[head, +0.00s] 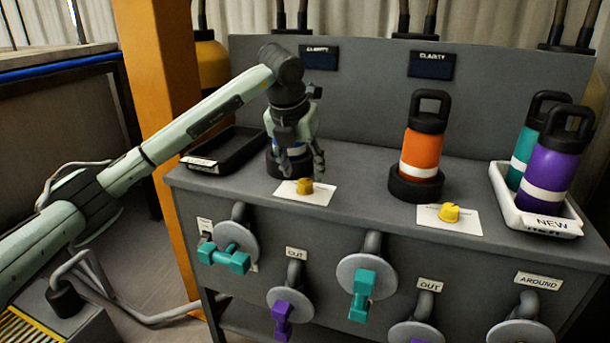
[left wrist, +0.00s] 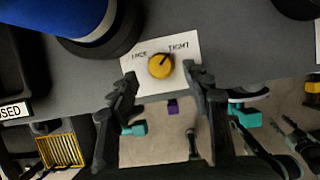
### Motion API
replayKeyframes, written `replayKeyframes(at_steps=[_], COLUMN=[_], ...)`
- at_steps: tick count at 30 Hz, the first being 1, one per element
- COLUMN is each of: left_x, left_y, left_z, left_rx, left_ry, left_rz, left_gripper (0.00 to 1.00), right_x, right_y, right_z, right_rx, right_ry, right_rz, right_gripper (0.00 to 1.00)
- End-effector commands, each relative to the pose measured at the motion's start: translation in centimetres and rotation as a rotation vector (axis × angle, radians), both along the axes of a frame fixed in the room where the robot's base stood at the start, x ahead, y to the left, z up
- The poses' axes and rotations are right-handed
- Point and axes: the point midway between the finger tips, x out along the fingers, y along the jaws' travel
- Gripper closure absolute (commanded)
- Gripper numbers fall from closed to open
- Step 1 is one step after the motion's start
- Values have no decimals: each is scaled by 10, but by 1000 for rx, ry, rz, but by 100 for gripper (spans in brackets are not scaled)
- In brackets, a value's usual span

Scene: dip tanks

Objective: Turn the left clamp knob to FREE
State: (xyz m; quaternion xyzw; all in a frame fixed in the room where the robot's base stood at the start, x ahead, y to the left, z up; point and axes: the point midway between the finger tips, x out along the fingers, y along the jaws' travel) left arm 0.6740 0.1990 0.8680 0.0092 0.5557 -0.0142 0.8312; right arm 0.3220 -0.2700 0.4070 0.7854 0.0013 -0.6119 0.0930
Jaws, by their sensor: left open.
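The left clamp knob (head: 304,186) is yellow and sits on a white label plate near the front edge of the bench top. In the left wrist view the knob (left wrist: 160,67) shows a dark mark pointing up and right, toward the word TIGHT; the other word, at upper left, looks like FREE. My left gripper (head: 301,172) points down just above and behind the knob. In the left wrist view its open fingers (left wrist: 160,77) stand on either side of the plate, with nothing between them.
A blue bottle (left wrist: 55,14) in a black ring stands close beside the left gripper. An orange bottle (head: 422,152) stands in another ring, with a second yellow knob (head: 449,212) before it. Black tray (head: 226,150) at left; white NEW tray (head: 508,212) with bottles at right. Valve handles (head: 362,290) project from the front.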

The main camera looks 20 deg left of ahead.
Motion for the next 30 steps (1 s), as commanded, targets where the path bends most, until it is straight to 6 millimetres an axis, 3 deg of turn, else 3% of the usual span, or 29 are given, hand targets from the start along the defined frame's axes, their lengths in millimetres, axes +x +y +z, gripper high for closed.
replayKeyframes(at_steps=[6, 17, 27, 30], left_x=[10, 13, 13, 13], left_y=[-1, 0, 0, 0], left_z=[-25, -31, -30, -30], left_rx=[0, 0, 0, 0], left_ry=[1, -1, -1, -1], left_rz=[-1, 0, 0, 0], left_gripper=[51, 51, 93, 100], right_x=[-2, 5, 8, 8], right_y=[1, 2, 3, 3], right_z=[-7, -8, -4, -4], right_rx=[4, 6, 7, 7], right_ry=[6, -4, -11, -12], right_rz=[2, 1, 1, 0], right_gripper=[60, 60, 60, 60])
